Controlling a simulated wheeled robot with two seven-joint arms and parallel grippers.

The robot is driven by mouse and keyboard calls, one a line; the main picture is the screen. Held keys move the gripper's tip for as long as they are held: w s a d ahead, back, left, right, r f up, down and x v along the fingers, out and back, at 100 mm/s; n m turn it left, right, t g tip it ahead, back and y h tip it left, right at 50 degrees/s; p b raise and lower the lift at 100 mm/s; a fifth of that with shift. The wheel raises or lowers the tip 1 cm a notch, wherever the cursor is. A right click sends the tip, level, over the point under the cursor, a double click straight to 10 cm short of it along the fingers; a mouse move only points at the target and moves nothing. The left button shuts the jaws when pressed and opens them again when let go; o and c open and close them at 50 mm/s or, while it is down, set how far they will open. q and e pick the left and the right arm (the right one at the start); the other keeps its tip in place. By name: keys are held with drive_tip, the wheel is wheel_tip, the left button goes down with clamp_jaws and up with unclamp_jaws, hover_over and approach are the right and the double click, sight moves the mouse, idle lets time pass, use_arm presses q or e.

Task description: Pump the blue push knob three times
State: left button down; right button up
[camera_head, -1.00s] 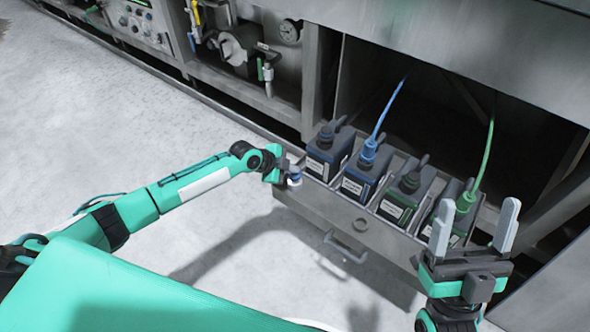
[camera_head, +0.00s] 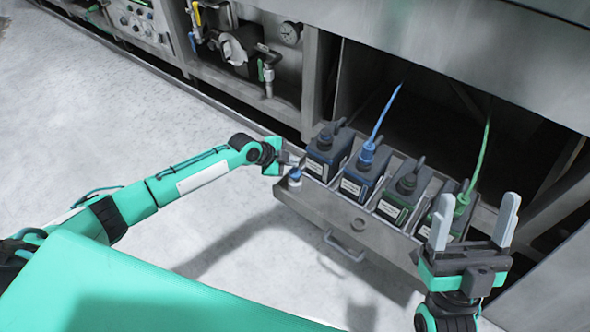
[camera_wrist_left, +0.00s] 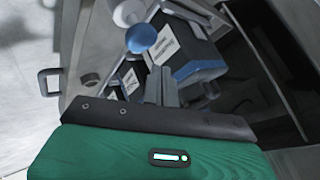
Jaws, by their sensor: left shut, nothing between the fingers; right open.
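The blue push knob (camera_head: 295,173) sits on a small white base at the left end of the open drawer (camera_head: 348,220). In the left wrist view the knob (camera_wrist_left: 141,38) is a round blue ball beside a white part. My left gripper (camera_head: 296,160) is shut and empty, just behind the knob in the head view. Its fingertips (camera_wrist_left: 161,72) appear close to the knob but apart from it in the wrist view. My right gripper (camera_head: 473,222) is open and empty, its fingers pointing up in front of the drawer's right end.
Several canisters stand in a row in the drawer, including a dark one (camera_head: 322,160) right beside my left gripper. A blue hose (camera_head: 386,112) and a green hose (camera_head: 482,155) rise from two of them. A drawer handle (camera_head: 343,247) sticks out in front. The floor at left is clear.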

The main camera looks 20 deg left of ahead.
sight(291, 173)
use_arm(q)
wheel_tip(291, 173, up, 3)
drive_tip(key=shift+r+p, duration=0.15)
drive_tip(key=shift+p, duration=0.85)
